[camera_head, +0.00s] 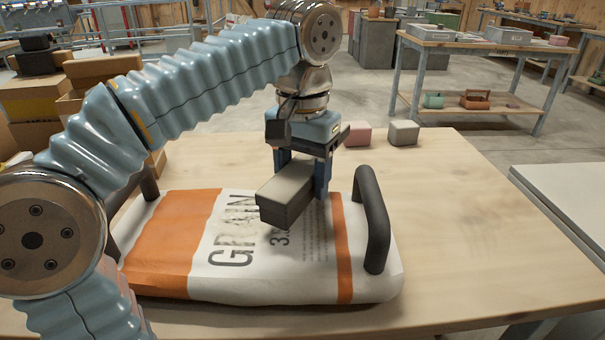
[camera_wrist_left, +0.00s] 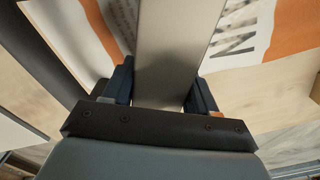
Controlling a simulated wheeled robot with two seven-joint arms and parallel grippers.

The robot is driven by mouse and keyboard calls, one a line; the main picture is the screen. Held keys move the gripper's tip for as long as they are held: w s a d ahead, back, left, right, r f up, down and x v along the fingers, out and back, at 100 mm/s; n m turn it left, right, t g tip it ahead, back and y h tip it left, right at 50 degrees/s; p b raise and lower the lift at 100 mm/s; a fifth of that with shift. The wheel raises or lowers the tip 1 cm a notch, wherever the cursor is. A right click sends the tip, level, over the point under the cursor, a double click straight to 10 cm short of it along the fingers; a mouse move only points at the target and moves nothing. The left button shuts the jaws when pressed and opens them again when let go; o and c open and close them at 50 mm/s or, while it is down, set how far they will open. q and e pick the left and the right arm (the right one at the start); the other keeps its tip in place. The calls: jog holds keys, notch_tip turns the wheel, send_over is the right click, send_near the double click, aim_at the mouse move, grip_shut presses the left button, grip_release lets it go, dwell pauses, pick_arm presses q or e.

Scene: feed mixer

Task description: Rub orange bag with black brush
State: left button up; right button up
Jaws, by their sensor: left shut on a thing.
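The orange and white bag (camera_head: 178,240), printed "GRAIN", lies flat on the wooden table; it also shows in the left wrist view (camera_wrist_left: 285,25). My left gripper (camera_head: 300,180) is over the right half of the bag, pointing down. It is shut on a grey block-shaped brush (camera_head: 285,195), with one finger on each side. The brush fills the middle of the left wrist view (camera_wrist_left: 178,50). Its underside is darker, and I cannot tell whether it touches the bag. My right gripper is not in view.
A dark upright handle (camera_head: 374,215) stands at the bag's right end, close to the brush. A pink block (camera_head: 357,134) and a grey block (camera_head: 403,133) sit at the table's back edge. The wooden table (camera_head: 465,220) is clear on the right.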

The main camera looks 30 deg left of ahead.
pick_arm(q)
jog(key=shift+f+b, duration=0.7)
jog(key=shift+f, duration=0.3)
